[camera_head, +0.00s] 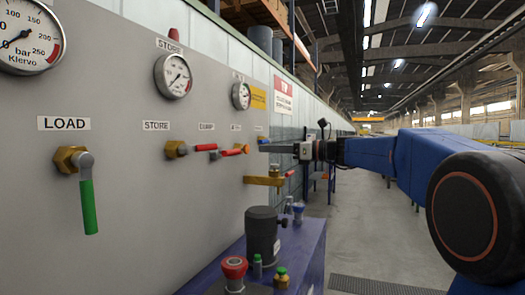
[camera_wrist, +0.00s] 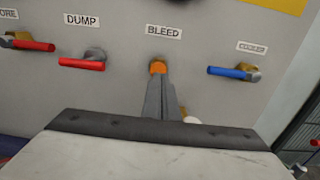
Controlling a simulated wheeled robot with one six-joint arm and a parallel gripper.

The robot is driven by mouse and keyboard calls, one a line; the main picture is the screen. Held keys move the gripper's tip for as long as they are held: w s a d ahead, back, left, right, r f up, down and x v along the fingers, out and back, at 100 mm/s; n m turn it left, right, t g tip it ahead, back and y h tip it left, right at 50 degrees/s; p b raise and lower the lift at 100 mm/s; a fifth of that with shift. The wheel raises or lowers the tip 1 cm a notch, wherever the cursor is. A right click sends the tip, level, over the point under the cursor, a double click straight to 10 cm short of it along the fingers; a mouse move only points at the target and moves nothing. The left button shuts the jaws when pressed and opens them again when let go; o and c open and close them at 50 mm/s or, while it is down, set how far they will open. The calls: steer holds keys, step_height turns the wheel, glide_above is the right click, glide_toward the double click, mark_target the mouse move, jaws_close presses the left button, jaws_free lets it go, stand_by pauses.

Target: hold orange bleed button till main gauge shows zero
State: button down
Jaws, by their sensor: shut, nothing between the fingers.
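The orange bleed button (camera_wrist: 158,67) sits under the BLEED label in the wrist view. It also shows small on the grey panel in the head view (camera_head: 246,149). My gripper (camera_wrist: 159,78) is shut and empty, its fingertips in front of the button and overlapping its lower edge. In the head view my gripper (camera_head: 262,148) points left at the panel close by the button; I cannot tell whether it touches. A large bar gauge (camera_head: 28,35) is cut off at top left. A small gauge (camera_head: 241,96) hangs above the button, its label and needle too small to read.
A STORE gauge (camera_head: 174,76) is on the panel. Red DUMP (camera_wrist: 82,64) and blue COOLER (camera_wrist: 233,72) levers flank the button. A green LOAD lever (camera_head: 88,205) hangs down at left. A dark cylinder (camera_head: 262,235) stands on the purple bench below.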

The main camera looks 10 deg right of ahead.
steer(key=v, duration=0.8)
steer(key=shift+d, duration=0.25)
steer(key=shift+s+r, duration=0.1)
